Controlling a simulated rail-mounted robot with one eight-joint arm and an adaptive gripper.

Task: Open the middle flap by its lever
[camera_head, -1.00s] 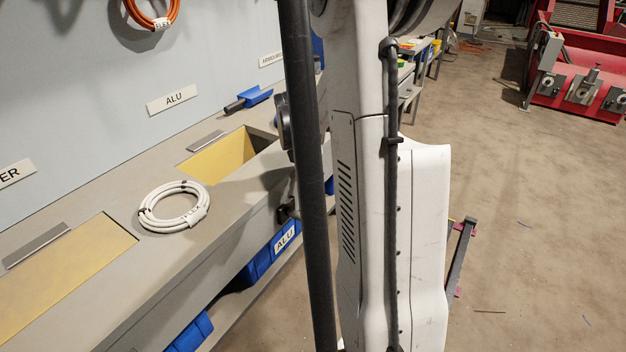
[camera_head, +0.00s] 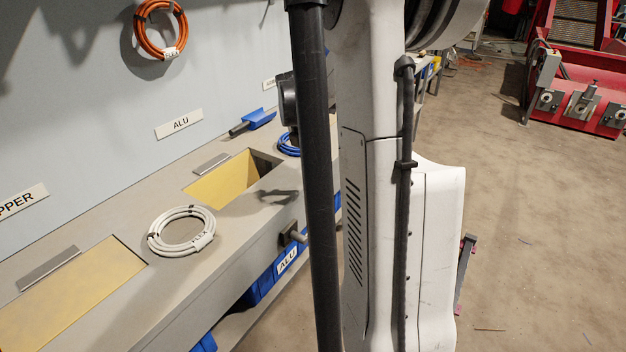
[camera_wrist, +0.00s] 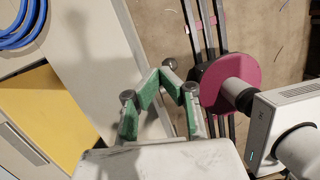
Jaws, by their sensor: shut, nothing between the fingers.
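The ALU opening (camera_head: 222,183) in the bench top lies under the ALU sign; it shows a yellow surface and a dark gap at its right end. A yellow surface (camera_wrist: 42,115) also shows at the left in the wrist view. A grey lever-like knob on a dark plate (camera_head: 292,237) juts from the bench front beside this opening. My gripper (camera_wrist: 172,68), with green-faced fingers, is shut and empty in the wrist view, over the bench edge. The arm hides the gripper in the head view.
A white cable coil (camera_head: 181,231) lies on the bench between the ALU opening and the left yellow panel (camera_head: 75,290). A blue coil (camera_head: 288,144) and a blue scoop (camera_head: 257,119) lie farther back. Blue bins (camera_head: 270,275) stand below. Open floor (camera_head: 530,240) is at right.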

